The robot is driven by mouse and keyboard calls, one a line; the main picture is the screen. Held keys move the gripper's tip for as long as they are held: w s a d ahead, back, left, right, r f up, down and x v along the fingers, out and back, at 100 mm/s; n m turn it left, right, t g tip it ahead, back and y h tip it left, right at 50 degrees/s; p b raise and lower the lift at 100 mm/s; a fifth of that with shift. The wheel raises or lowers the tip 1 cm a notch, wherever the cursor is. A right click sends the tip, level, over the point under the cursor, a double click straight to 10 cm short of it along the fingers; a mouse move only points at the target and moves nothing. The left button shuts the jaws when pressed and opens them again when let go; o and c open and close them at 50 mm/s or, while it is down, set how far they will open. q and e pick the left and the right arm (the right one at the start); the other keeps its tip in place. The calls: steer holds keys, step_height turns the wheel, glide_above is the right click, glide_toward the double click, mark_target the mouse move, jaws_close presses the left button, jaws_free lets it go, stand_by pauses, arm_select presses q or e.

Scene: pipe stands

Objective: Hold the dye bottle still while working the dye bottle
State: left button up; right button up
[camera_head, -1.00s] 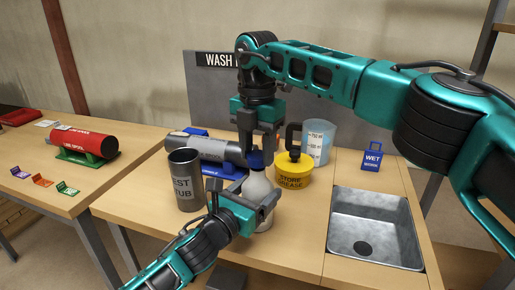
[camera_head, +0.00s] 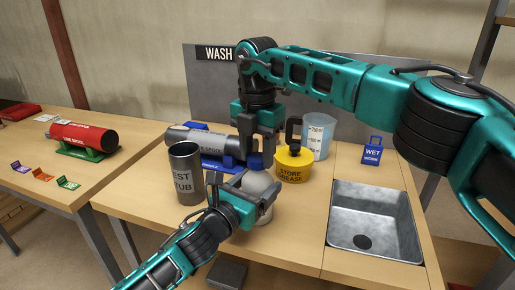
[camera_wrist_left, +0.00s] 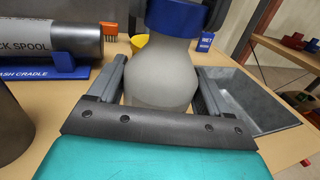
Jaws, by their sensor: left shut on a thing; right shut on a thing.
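The dye bottle (camera_head: 262,184) is a pale grey bottle with a blue cap (camera_head: 256,161), upright at the front middle of the bench. In the left wrist view, its rounded body (camera_wrist_left: 160,78) sits between my left fingers, with the blue cap (camera_wrist_left: 175,18) above. My left gripper (camera_head: 250,190) is shut on the bottle's body from the front left. My right gripper (camera_head: 257,148) comes down from above and is shut on the cap. The fingers hide parts of the bottle and cap, and the cap appears still on the bottle.
A grey tub (camera_head: 186,175) stands close on the left. A grey spool (camera_head: 205,142) on a blue cradle (camera_head: 218,164) lies behind. A yellow grease pot (camera_head: 293,165) and a clear beaker (camera_head: 318,135) stand behind right. A sink (camera_head: 375,220) is at right, near a blue WET tag (camera_head: 372,151).

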steer(key=shift+f, duration=0.15)
steer(key=o, duration=1.3)
